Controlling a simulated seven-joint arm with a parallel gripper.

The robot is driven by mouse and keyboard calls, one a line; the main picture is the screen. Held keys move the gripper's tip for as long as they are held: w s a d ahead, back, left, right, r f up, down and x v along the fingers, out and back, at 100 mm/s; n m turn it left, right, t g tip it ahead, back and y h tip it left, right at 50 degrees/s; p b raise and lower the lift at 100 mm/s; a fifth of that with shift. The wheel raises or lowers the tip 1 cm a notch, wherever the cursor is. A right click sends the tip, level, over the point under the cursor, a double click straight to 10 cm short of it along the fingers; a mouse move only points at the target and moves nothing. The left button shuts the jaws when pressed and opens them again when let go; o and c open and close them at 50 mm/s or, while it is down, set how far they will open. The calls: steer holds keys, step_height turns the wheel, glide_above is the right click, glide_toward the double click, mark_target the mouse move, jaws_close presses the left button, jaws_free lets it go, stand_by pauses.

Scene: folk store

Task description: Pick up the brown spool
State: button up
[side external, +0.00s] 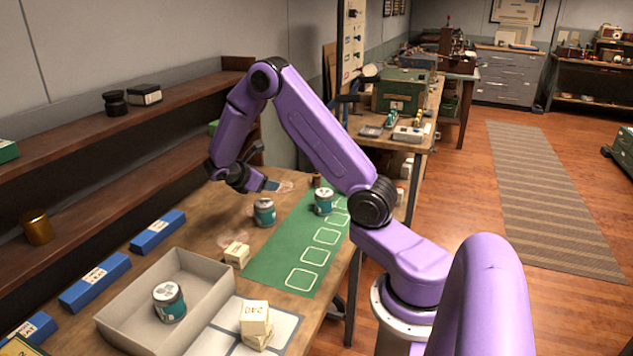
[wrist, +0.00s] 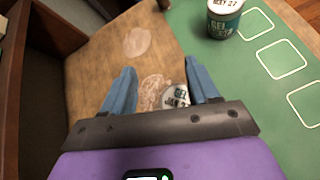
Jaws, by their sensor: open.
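A small brown object, probably the brown spool (side external: 316,180), stands on the wooden table just behind a teal can at the green mat's far end. In the wrist view, the brown spool (wrist: 164,4) shows only partly at the top edge. My gripper (side external: 274,186) is above the table, left of the spool and apart from it. In the wrist view, my gripper (wrist: 159,72) has its blue fingers spread, with nothing held between them. A teal can (wrist: 174,96) shows low between the fingers, partly hidden by the gripper body.
Two teal cans, one on the table (side external: 264,212) and one on the mat (side external: 323,201), stand near my gripper. The green mat (side external: 270,262) has white outlined squares. A grey tray (side external: 115,312) holds another can. Brown shelves (side external: 110,183) border the table's left side.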

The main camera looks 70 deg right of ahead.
steer(key=n+g+h, duration=0.1)
steer(key=g+h, duration=0.1)
glide_toward(313, 175)
steer(key=x, duration=0.8)
steer(key=shift+s+f+x, duration=0.1)
steer(key=shift+x, duration=1.45)
steer(key=shift+s+f+x, duration=0.1)
steer(key=shift+x, duration=1.45)
steer(key=shift+a, duration=0.15)
steer(key=c, duration=0.9)
